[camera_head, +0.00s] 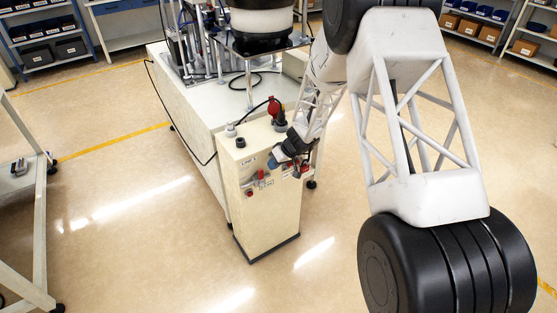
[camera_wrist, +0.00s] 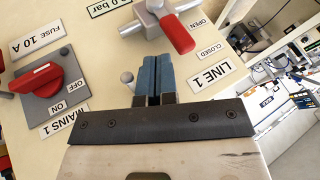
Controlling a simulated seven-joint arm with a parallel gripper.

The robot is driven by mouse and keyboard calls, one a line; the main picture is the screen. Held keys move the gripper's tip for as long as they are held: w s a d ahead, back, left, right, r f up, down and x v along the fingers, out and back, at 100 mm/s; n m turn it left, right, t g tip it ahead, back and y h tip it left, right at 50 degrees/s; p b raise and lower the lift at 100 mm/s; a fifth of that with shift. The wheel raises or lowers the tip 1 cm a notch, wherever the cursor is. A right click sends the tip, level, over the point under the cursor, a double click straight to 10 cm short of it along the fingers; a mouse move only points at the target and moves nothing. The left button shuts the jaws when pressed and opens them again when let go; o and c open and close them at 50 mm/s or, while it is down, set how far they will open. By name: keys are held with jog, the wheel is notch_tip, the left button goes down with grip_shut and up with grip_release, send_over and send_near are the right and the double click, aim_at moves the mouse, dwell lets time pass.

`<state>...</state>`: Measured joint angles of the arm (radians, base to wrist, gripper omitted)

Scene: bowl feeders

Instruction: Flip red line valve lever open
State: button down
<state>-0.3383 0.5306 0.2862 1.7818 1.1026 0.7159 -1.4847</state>
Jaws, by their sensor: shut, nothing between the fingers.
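The red valve lever (camera_wrist: 178,33) sits on a grey metal valve body (camera_wrist: 153,14) on a cream panel. Its tip is nearer the CLOSED label (camera_wrist: 209,50) than the OPEN label (camera_wrist: 197,23). A LINE 1 plate (camera_wrist: 209,76) is beside it. My gripper (camera_wrist: 151,62) has blue fingers, shut together and empty, just below and left of the lever in the wrist view, with a visible gap.
A red rotary MAINS 1 switch (camera_wrist: 38,78) is at the left of the wrist view, with a FUSE 10 A label (camera_wrist: 37,45). The cream cabinet (camera_head: 265,220) adjoins a larger machine (camera_head: 195,110). Open floor lies in front.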

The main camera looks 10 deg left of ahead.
aim_at(261, 178)
jog(key=shift+x, duration=1.55)
